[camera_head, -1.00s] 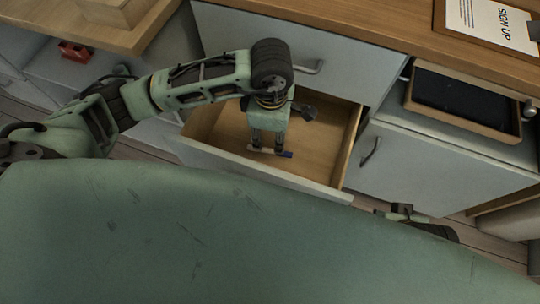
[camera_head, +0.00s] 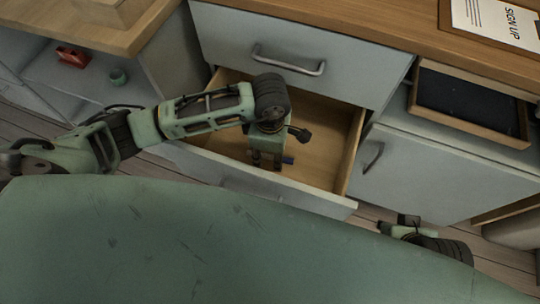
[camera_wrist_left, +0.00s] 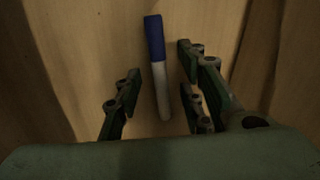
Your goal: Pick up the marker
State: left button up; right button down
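The marker has a white body and a blue cap. It lies in the open wooden drawer (camera_head: 325,150); in the left wrist view the marker (camera_wrist_left: 158,75) lies between the two fingers, with a gap on each side. In the head view only the marker's blue end (camera_head: 288,160) shows beside the gripper, which hides the rest. My left gripper (camera_head: 267,163) points down into the drawer; in the left wrist view its fingers (camera_wrist_left: 157,92) are apart and empty. Part of my right arm (camera_head: 425,235) shows at the lower right, its fingers not clear.
The drawer's front panel (camera_head: 290,195) and side walls surround my left gripper. A closed drawer with a bar handle (camera_head: 288,62) is above. A dark-bottomed tray (camera_head: 470,105) stands at right. A red object (camera_head: 72,57) and green cup (camera_head: 118,77) sit on the left shelf.

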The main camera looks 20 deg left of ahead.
pick_arm(q)
jog(key=shift+c, duration=0.2)
jog(key=c, duration=0.9)
jog(key=shift+o, duration=0.2)
